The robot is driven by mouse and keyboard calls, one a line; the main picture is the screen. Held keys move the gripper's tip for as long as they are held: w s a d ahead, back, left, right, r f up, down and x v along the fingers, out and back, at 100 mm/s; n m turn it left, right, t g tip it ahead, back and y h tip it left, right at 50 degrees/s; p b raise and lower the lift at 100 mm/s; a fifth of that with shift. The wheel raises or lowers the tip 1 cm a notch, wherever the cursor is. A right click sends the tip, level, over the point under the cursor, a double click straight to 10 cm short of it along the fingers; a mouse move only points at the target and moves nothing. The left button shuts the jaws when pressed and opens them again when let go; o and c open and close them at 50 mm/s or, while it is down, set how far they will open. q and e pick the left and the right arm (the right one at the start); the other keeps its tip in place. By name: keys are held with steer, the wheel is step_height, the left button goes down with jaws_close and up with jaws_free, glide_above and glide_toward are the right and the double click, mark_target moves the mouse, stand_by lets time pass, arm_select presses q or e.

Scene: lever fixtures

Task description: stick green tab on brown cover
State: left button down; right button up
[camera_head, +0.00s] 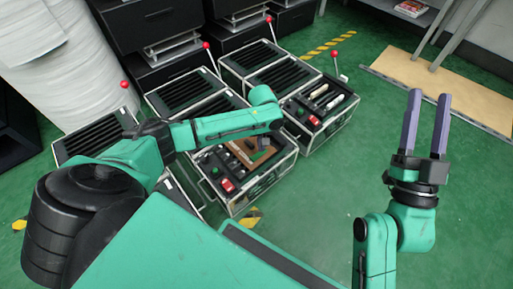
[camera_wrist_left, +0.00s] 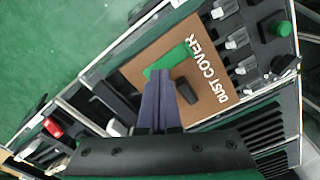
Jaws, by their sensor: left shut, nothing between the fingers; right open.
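The brown cover (camera_wrist_left: 205,65), marked DUST COVER, lies on a fixture box; in the head view the brown cover (camera_head: 240,152) is partly hidden by my left arm. The green tab (camera_wrist_left: 172,60) lies flat on the cover near its edge, and the green tab also shows in the head view (camera_head: 260,156). My left gripper (camera_wrist_left: 160,74) is shut and empty, its purple fingertips at the tab's lower edge; I cannot tell whether they touch it. My right gripper (camera_head: 427,96) is open and empty, raised over the floor at the right.
A black handle (camera_wrist_left: 187,90) stands on the cover beside my left fingers. The box has a red switch (camera_head: 227,185) at its front. Several similar boxes with red-knobbed levers (camera_head: 334,55) stand close around and behind. The green floor (camera_head: 330,200) to the right is clear.

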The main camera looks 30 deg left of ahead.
arm_select(q)
steer(key=shift+r+p, duration=0.25)
steer(key=shift+p, duration=0.05)
steer(key=shift+r, duration=0.15)
steer(key=shift+r+p, duration=0.2)
steer(key=shift+p, duration=0.25)
steer(key=shift+r+p, duration=0.2)
steer(key=shift+p, duration=0.15)
arm_select(e)
step_height(320, 180, down, 20)
steer(key=s+a+m+g+h, duration=0.2)
steer(key=g, duration=0.5)
arm_select(q)
steer(key=shift+r+p, duration=0.6)
steer(key=shift+p, duration=0.2)
steer(key=shift+r+p, duration=0.35)
steer(key=shift+p, duration=0.05)
steer(key=shift+r+p, duration=0.8)
steer(key=shift+p, duration=0.4)
arm_select(e)
steer(key=s+a+f+g, duration=0.1)
steer(key=s+f+g, duration=0.4)
steer(key=s+f, duration=0.5)
steer(key=shift+g+h, duration=0.3)
steer(key=shift+s, duration=0.1)
